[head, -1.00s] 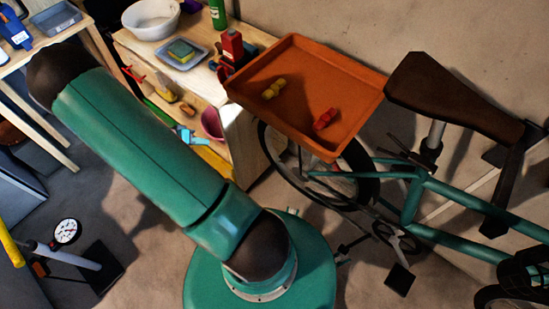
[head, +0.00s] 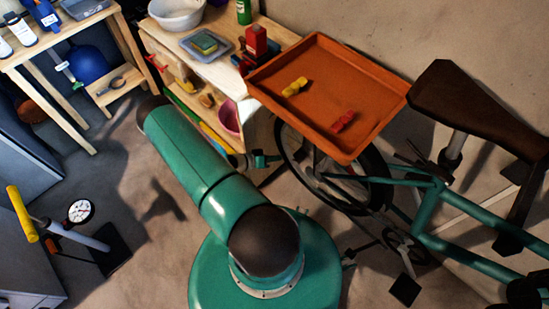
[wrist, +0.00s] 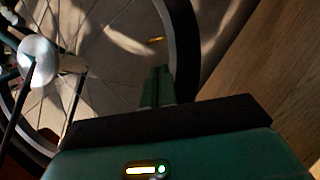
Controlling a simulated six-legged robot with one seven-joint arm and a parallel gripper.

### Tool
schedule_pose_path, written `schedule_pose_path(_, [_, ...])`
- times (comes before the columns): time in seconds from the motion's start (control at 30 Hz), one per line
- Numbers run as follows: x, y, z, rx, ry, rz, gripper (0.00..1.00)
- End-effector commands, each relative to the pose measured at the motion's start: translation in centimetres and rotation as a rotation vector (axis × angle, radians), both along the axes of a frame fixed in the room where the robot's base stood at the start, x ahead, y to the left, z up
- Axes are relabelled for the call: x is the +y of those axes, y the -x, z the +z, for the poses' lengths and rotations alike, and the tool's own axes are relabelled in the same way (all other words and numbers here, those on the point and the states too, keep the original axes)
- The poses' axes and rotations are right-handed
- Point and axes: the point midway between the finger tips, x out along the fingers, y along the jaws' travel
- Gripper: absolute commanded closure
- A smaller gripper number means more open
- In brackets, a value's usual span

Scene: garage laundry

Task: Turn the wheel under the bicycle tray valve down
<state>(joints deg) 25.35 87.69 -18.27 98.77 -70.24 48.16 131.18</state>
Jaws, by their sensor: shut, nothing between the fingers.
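The bicycle's rear wheel (head: 378,190) stands under the orange tray (head: 330,95), with its upper part hidden by the tray. The wrist view shows its dark tyre (wrist: 184,45), spokes and pale hub (wrist: 38,60). A small orange-yellow piece (wrist: 155,40) shows inside the rim; I cannot tell whether it is the valve. My gripper (head: 268,159) is beside the left edge of the wheel in the head view. In the wrist view my gripper's fingers (wrist: 157,85) are together and empty, in front of the spokes near the tyre. I cannot tell whether they touch the wheel.
Yellow (head: 295,87) and red (head: 344,121) pieces lie in the tray. A wooden shelf unit (head: 262,110) stands close left of the wheel. The bicycle frame (head: 425,205) and pedal (head: 405,290) are to the right. A floor pump (head: 80,235) stands at left.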

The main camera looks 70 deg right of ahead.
Motion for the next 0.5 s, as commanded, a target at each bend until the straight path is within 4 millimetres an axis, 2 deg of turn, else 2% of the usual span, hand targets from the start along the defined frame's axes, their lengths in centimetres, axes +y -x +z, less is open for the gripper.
schedule_pose_path(0.2, [-2.6, 3.0, -1.6, 0.002, 0.0, -0.004, 1.0])
schedule_pose_path(0.5, [-4.5, 4.8, -2.7, 0.001, 0.0, -0.001, 1.0])
